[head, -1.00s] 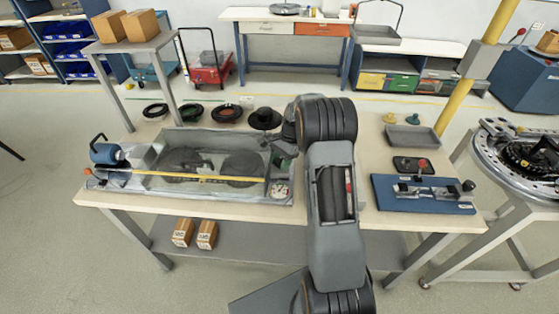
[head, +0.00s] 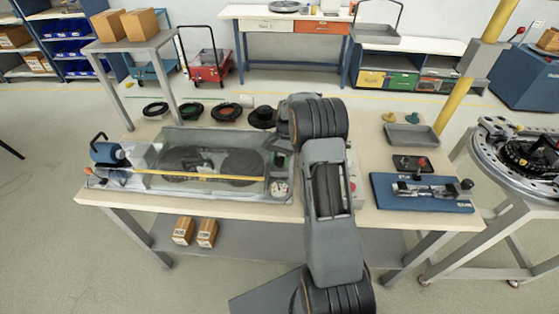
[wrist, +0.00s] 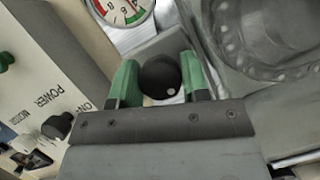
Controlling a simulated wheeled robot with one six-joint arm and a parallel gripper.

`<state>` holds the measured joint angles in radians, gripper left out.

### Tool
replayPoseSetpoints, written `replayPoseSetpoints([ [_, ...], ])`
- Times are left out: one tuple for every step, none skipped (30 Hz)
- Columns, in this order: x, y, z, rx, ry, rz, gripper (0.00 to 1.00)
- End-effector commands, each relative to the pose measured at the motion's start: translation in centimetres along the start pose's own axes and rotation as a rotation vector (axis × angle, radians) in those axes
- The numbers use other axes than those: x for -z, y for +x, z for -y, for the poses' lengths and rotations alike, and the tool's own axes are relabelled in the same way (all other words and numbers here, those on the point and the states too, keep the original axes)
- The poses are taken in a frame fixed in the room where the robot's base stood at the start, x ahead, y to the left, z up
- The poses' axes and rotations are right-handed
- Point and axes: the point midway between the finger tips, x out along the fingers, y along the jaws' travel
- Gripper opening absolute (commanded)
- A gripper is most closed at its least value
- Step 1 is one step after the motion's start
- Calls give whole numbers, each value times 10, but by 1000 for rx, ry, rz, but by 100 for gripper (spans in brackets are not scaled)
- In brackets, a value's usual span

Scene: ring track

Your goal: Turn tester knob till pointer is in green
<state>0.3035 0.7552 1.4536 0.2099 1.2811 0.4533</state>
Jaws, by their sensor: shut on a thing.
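The black round knob (wrist: 160,76) sits between the green fingertips of my gripper (wrist: 158,82) in the wrist view. The fingers are shut on it, one on each side. The round white gauge (wrist: 122,8) is cut off by the top edge of the wrist view. A red band shows on its left and a green band on its right, and I cannot make out where its pointer rests. In the head view the gauge (head: 280,188) is a small dial at the tester's right end. The tester's long tray (head: 140,184) lies on the bench.
A panel marked POWER (wrist: 30,90) with a black knob (wrist: 57,125) is left of my gripper. A blue fixture (head: 420,206) and a grey tray (head: 400,137) stand on the bench's right. Several dark rings lie behind the tester.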

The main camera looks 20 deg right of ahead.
Motion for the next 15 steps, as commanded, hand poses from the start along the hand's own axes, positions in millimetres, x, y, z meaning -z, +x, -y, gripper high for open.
replayPoseSetpoints([
  [2, -4, 2, 8, -2, -13, 18],
  [2, -4, 2, 8, -2, -13, 18],
  [2, -4, 2, 8, -2, -14, 18],
  [2, -5, 2, 8, -2, -14, 18],
  [2, -5, 2, 8, -1, -14, 18],
  [2, -5, 2, 9, -1, -14, 18],
  [2, -5, 2, 9, -1, -14, 18],
  [2, -5, 2, 9, -1, -14, 44],
  [2, -5, 2, 8, -1, -13, 48],
  [1, -4, 2, 8, -1, -12, 51],
  [1, -4, 2, 7, -1, -11, 54],
  [1, -4, 2, 7, -1, -10, 57],
  [1, -3, 1, 6, 0, -9, 60],
  [1, -3, 1, 6, 0, -8, 63],
  [1, -2, 2, 5, 0, -7, 67],
])
